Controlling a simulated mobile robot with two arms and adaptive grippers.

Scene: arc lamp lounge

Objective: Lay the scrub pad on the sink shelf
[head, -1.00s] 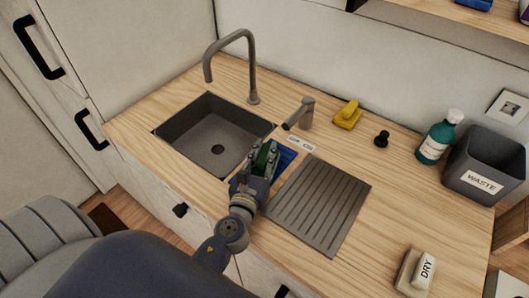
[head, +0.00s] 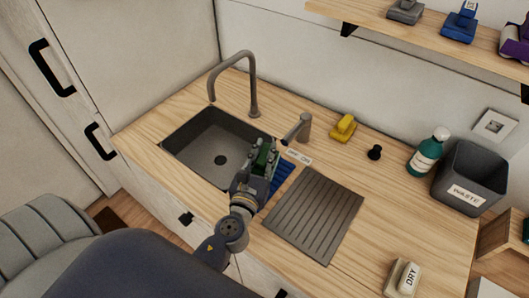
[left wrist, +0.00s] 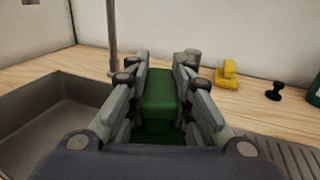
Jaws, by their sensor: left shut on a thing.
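My left gripper (head: 262,160) is shut on a green block-like thing, which I take to be the scrub pad (head: 264,158). In the left wrist view the scrub pad (left wrist: 159,92) sits between the two fingers, with a wider dark green part below it. The gripper is over the counter between the sink (head: 190,150) and the ribbed drainboard (head: 315,215). A blue ribbed piece (head: 284,174) lies beside the gripper, partly hidden by it. A wooden wall shelf (head: 385,30), perhaps the sink shelf, is at the upper right. My right gripper is not in view.
The shelf holds grey (head: 405,12), blue (head: 459,27) and purple (head: 514,44) items. A tall faucet (head: 254,85), short tap (head: 304,128), yellow item (head: 344,129), black knob (head: 375,152), teal bottle (head: 427,155), waste bin (head: 470,178) and DRY block (head: 406,278) stand on the counter.

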